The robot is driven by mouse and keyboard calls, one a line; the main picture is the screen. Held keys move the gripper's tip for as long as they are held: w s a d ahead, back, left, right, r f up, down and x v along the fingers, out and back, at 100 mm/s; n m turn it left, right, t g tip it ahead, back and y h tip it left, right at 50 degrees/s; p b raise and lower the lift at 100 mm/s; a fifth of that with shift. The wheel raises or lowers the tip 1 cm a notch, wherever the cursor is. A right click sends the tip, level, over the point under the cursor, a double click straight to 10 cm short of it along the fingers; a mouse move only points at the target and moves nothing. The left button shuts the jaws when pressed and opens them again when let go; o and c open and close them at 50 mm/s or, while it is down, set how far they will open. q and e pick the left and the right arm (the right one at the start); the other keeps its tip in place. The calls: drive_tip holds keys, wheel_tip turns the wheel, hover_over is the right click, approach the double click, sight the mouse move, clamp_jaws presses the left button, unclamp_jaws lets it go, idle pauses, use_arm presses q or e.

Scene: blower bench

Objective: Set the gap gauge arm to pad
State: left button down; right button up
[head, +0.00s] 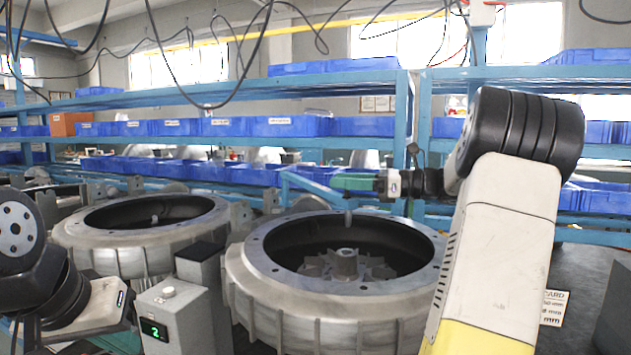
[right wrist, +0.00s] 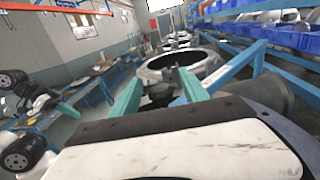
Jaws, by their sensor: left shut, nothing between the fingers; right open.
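My right gripper (head: 340,184) is above the near round blower housing (head: 300,305), toward its far side. Its teal fingers are spread in the right wrist view (right wrist: 160,72), with dark parts seen beyond them and no clear contact. A small grey post (head: 348,218) stands just below that gripper at the housing's far rim. A grey box (head: 168,318) with a round knob and a green display reading 2 stands in front of the housing. I cannot clearly pick out the gap gauge arm or its pad.
A second round housing (head: 140,245) stands to the left, with a similar small post. A dark block (head: 200,268) is beside the display box. A partly hidden card (head: 553,305) with mm values lies at right. Blue shelving (head: 300,92) with bins runs behind, and cables hang above.

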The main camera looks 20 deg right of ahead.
drive_tip(key=shift+x, duration=1.3)
clamp_jaws()
idle(0.5)
